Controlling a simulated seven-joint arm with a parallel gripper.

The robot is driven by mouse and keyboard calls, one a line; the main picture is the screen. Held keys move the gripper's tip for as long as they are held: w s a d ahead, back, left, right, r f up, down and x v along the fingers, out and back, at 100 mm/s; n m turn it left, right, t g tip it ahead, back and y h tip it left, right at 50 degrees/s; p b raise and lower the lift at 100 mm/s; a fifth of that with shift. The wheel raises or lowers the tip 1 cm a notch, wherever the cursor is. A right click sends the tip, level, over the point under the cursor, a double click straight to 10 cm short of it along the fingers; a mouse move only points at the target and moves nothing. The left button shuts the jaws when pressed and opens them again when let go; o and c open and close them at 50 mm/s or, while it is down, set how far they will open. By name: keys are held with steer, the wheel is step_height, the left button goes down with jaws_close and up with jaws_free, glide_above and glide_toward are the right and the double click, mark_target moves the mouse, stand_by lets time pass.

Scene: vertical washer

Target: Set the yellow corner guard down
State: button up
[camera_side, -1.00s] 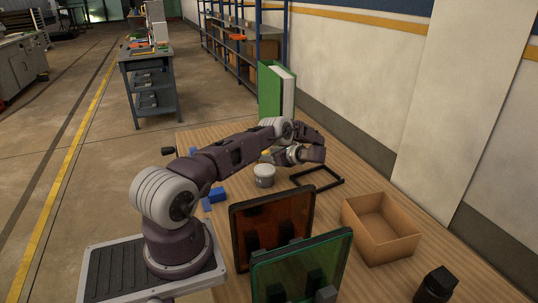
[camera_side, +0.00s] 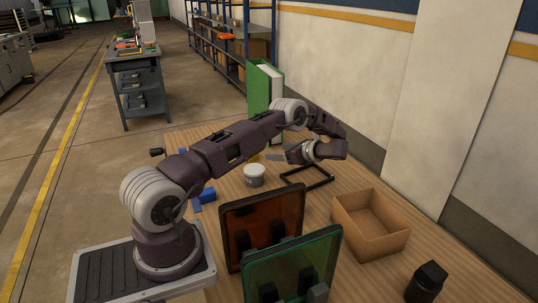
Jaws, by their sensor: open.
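A small patch of yellow (camera_side: 257,157), which looks like the corner guard, shows low at the table behind the grey-white pot. Most of it is hidden by my arm and the pot, so its full pose cannot be made out. My gripper (camera_side: 287,154) is open, just right of the yellow patch and a little above the table, with its fingers pointing left. I see nothing between the fingers. The gripper looks apart from the yellow piece.
The grey-white pot (camera_side: 254,175) stands in front of my gripper. A black frame (camera_side: 308,189) lies right of it. A cardboard box (camera_side: 371,243), an orange panel (camera_side: 236,236) and a green panel (camera_side: 258,281) stand nearer. A green binder (camera_side: 257,88) stands behind; blue blocks (camera_side: 207,195) lie left.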

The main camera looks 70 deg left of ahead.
steer(key=w+d+r+n+t+h, duration=0.1)
steer(key=d+r+n+t+h, duration=0.15)
steer(key=d+r, duration=0.95)
steer(key=s+d+r+n+t+h, duration=0.25)
steer(key=s+d+r, duration=0.25)
steer(key=d+r, duration=0.45)
steer(key=s+d+r+n+t+h, duration=0.2)
steer(key=s+d+n+t+h, duration=0.1)
steer(key=s+d, duration=0.6)
steer(key=s+d+r+n+t+h, duration=0.1)
steer(key=s+d+n+h, duration=0.3)
steer(key=s+d, duration=0.6)
steer(key=s+n+t, duration=0.1)
steer(key=s, duration=0.2)
steer(key=shift+s+d+r+t, duration=0.15)
steer(key=shift+d+r+t, duration=0.1)
steer(key=shift+r+t, duration=0.15)
